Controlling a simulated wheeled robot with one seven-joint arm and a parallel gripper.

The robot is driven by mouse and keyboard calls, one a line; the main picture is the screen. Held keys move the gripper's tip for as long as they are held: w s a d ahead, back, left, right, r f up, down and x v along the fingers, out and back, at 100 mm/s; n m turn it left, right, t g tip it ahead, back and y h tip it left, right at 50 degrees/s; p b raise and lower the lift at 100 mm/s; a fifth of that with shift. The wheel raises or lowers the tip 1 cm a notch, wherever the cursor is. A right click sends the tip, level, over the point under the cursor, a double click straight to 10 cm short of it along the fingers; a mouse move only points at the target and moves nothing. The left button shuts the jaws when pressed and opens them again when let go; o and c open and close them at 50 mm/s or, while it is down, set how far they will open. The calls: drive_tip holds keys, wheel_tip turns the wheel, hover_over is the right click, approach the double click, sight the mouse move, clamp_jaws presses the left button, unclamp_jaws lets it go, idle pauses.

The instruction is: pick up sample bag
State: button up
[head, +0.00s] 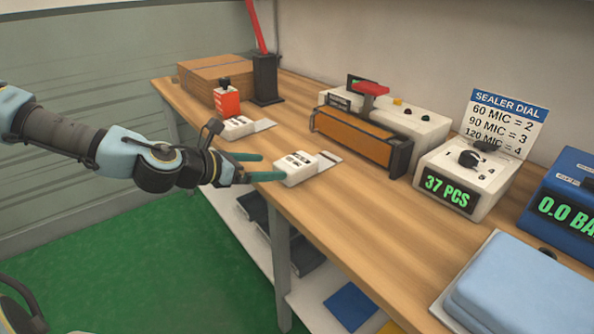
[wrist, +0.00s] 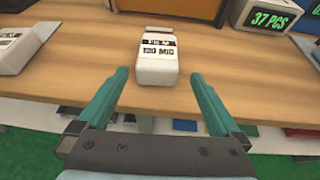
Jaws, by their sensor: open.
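A small white sample bag (head: 296,168) with a black-and-white label lies on the wooden bench near its front edge. In the wrist view the bag (wrist: 157,62) lies ahead, its label reading 120 MIC. My gripper (head: 265,166) is open, its two green fingers pointing at the bag from the left. In the wrist view the fingertips (wrist: 158,74) stand on either side of the bag's near end, with gaps on both sides. A second white bag (head: 238,128) lies farther back on the bench.
The wooden bench (head: 370,225) holds a sealer with an orange-brown front (head: 352,139), a counter showing 37 PCS (head: 463,177), a blue device (head: 565,205), and a light blue padded block (head: 525,290). A shelf lies below.

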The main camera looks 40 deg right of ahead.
sight(294, 162)
drive_tip(key=b+x, duration=0.2)
drive_tip(key=shift+w+f+b, duration=0.1)
drive_tip(key=shift+b, duration=0.2)
drive_tip(key=shift+d+f+b, duration=0.2)
drive_tip(key=shift+d+b, duration=0.35)
drive_tip(key=shift+b, duration=0.35)
drive_tip(key=shift+d+f+p, duration=0.2)
drive_tip(key=shift+d+p, duration=0.35)
drive_tip(key=shift+d, duration=0.95)
drive_tip(key=p+x, duration=0.1)
drive_tip(key=x, duration=0.2)
drive_tip(key=shift+d+r, duration=0.1)
drive_tip(key=shift+d, duration=0.25)
drive_tip(key=shift+d+f, duration=0.3)
drive_tip(key=shift+d, duration=0.2)
drive_tip(key=shift+c, duration=0.4)
drive_tip(key=c, duration=1.1)
drive_tip(key=shift+c, duration=0.2)
